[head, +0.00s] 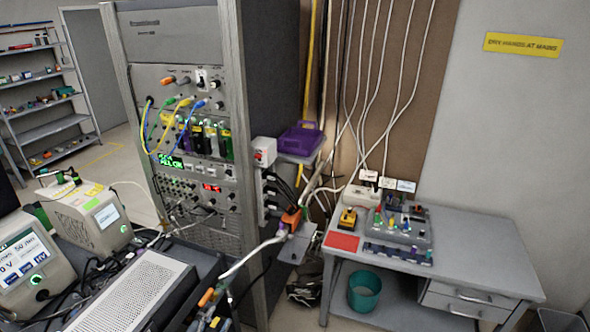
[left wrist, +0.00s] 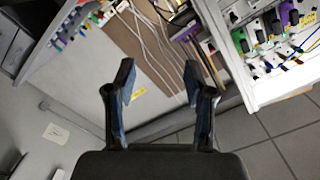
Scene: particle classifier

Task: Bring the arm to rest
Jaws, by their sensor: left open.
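My left gripper (left wrist: 159,82) shows in the left wrist view as two dark fingers standing apart, with nothing between them. Behind the gap are a brown wall panel (left wrist: 128,38) with white cables and the grey floor. The fingers touch nothing that I can see. I cannot clearly make out the gripper in the head view. My right gripper is in neither view.
A tall equipment rack (head: 195,130) with plugged cables stands left of centre in the head view. A grey bench (head: 470,255) with a control box (head: 405,228) stands at the right. A teal bin (head: 364,290) is under it. Instruments (head: 92,218) crowd the lower left.

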